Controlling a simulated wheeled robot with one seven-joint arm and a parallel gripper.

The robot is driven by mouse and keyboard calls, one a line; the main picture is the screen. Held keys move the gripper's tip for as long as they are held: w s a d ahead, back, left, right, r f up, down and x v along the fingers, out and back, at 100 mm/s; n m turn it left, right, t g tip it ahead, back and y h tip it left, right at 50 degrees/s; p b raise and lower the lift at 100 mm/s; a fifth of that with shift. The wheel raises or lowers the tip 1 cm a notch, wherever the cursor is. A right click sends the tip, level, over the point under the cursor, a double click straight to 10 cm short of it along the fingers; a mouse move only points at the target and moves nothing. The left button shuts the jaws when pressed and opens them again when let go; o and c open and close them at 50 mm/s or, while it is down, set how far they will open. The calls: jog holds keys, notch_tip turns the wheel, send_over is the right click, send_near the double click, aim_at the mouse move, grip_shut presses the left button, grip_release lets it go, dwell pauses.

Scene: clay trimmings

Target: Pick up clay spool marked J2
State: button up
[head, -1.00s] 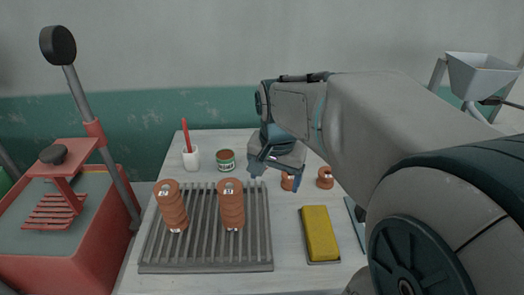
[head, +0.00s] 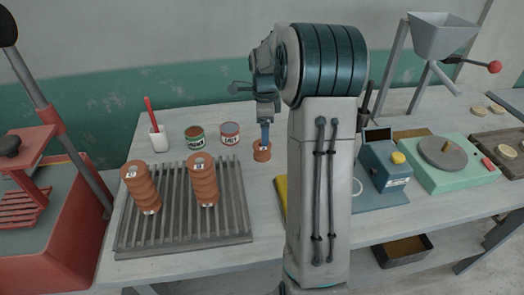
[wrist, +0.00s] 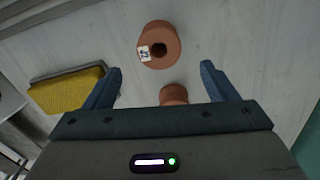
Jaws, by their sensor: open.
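My gripper (head: 265,133) points down at a small terracotta clay spool (head: 263,154) on the table, right of the slatted rack. In the wrist view, my gripper (wrist: 162,68) is open and empty, its fingers wide apart. One spool (wrist: 160,48) with a central hole and a white label lies just beyond the fingertips; the label is too small to read surely. A second spool (wrist: 173,94) shows between the fingers, partly hidden by the gripper body. Only one small spool shows in the head view; my arm blocks the table to its right.
Two cans (head: 196,137) (head: 231,134) and a white cup (head: 158,140) stand behind. A yellow sponge (wrist: 68,92) lies beside the left finger. A blue device (head: 385,170) and green wheel unit (head: 440,165) stand right.

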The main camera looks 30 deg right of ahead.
aim_at(263, 149)
jog(key=f+p, duration=0.1)
jog(key=f, duration=0.8)
jog(key=shift+a, duration=0.2)
jog(key=c, duration=1.2)
jog(key=shift+r, duration=0.15)
